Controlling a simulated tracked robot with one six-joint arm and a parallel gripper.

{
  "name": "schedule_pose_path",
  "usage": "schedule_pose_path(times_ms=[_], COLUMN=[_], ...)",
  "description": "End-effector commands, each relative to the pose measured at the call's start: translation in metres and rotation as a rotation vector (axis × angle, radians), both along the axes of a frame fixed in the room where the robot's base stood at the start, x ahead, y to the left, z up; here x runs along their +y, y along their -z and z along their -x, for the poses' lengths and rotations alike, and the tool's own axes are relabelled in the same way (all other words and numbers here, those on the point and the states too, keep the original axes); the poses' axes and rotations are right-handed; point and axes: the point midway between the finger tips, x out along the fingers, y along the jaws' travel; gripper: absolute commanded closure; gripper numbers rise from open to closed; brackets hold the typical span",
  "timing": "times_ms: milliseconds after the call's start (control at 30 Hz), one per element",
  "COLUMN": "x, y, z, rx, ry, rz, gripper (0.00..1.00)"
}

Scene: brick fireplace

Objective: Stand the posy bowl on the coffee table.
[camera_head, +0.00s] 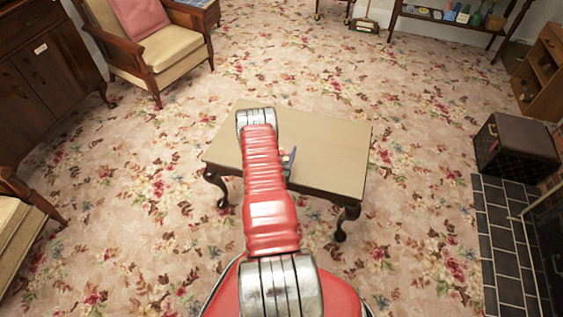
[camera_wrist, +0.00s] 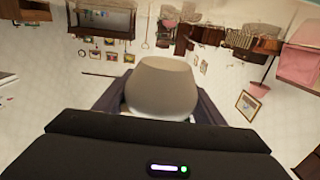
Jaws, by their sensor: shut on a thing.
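The coffee table (camera_head: 335,150) stands on the carpet in the middle of the head view, with a bare beige top and dark curved legs. My red arm reaches over it and hides part of its left side. A plain beige-grey rounded bowl, the posy bowl (camera_wrist: 160,82), fills the middle of the wrist view. My gripper (camera_wrist: 163,100) is shut on it, with a dark finger on each side. In the head view only a small dark piece of my gripper (camera_head: 290,162) shows beside the arm, over the table; the bowl is mostly or wholly hidden there.
An armchair (camera_head: 165,55) with a pink cushion and a dark cabinet (camera_head: 45,65) stand at the upper left. A dark box (camera_head: 515,148) and black hearth tiles (camera_head: 498,225) are at the right. Open patterned carpet surrounds the table. The wrist view shows the room upside down.

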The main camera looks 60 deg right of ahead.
Motion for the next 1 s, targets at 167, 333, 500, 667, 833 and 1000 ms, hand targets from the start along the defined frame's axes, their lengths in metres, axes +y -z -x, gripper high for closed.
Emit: schedule_pose_path(times_ms=[167,333,500,667,833,1000], x=[0.000,0.000,0.000,0.001,0.001,0.001], y=[0.015,0.017,0.017,0.026,0.044,0.057], z=[0.000,-0.001,-0.001,0.000,-0.001,-0.001], rx=[0.000,0.000,0.000,0.000,0.000,0.000], ry=[-0.001,-0.001,-0.001,-0.001,-0.001,-0.002], rz=[0.001,0.001,0.001,0.000,0.001,0.001], gripper=[0.64,0.64,0.64,0.64,0.64,0.64])
